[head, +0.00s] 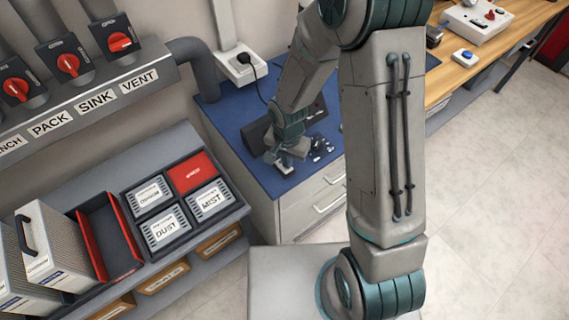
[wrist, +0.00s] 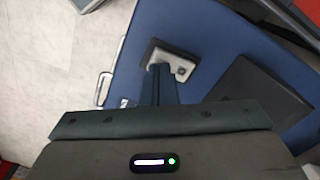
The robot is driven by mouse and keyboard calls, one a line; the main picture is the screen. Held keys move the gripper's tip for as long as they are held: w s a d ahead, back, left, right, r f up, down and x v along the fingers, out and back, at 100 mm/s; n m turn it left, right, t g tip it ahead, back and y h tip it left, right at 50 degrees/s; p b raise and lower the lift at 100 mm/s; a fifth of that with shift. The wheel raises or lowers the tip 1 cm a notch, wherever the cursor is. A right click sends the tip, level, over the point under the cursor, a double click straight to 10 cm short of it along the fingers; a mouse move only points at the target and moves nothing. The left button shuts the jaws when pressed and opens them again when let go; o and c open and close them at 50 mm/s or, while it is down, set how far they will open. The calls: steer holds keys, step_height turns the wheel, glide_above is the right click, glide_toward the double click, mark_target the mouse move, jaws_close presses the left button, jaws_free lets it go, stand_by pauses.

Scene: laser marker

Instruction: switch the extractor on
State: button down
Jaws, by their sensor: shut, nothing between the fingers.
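The box's switch position cannot be made out. I cannot tell for certain which thing is the extractor.
A dark device (head: 256,136) and several small dark parts (head: 320,146) stand close to my gripper. A wall socket (head: 242,66) holds a black plug. Red rotary switches (head: 68,64) sit above a labelled duct. A shelf holds labelled bins (head: 166,230) and a red-edged tray (head: 108,238).

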steer(key=shift+f+b, duration=0.6)
steer(key=shift+f, duration=0.1)
steer(key=shift+r, duration=0.15)
steer(key=shift+r+p, duration=2.25)
steer(key=shift+r, duration=1.15)
steer(key=shift+r, duration=0.1)
steer(key=s+d+r+n+t, duration=0.1)
steer(key=s+d+r, duration=0.1)
steer(key=d+r, duration=0.35)
steer(key=s+d+r+n+t, duration=0.1)
steer(key=d+r, duration=0.1)
steer(key=r, duration=0.7)
steer(key=s+d+r+n+t, duration=0.1)
steer(key=s+d+r+n, duration=0.2)
steer(key=s+r, duration=0.6)
steer(key=shift+s+d+r+t, duration=0.3)
steer(key=shift+s+d+t, duration=0.1)
steer(key=shift+d, duration=0.45)
